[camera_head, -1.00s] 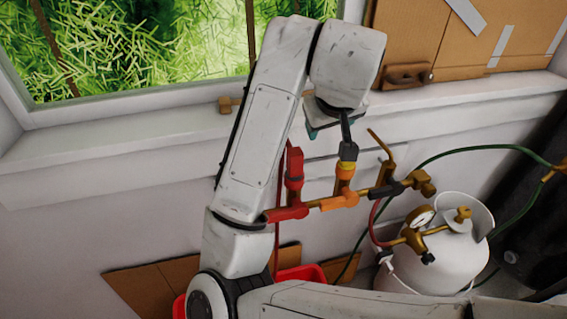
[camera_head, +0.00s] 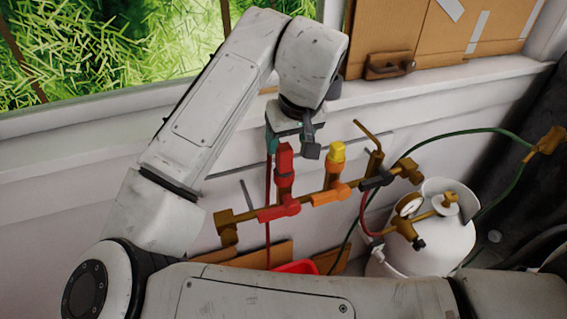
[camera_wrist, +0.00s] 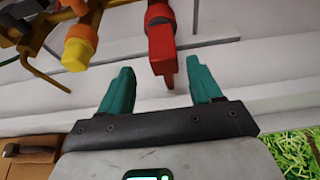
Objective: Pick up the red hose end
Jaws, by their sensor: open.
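The red hose end (camera_head: 284,160) points up from the brass manifold, to the left of a yellow-topped fitting. It also shows in the wrist view (camera_wrist: 163,47), extending down toward the space between the fingertips. My gripper (camera_head: 291,146) is just above and around its upper end in the head view. In the wrist view my gripper (camera_wrist: 160,74) has its two teal fingers spread wide, with the red tip between them and nearer the right finger. Nothing is held. Contact is not visible.
The brass manifold (camera_head: 239,215) runs along the wall. The yellow-topped fitting (camera_head: 337,153) stands close to the right. A white gas cylinder (camera_head: 452,245) with a gauge stands further right. The window sill is behind.

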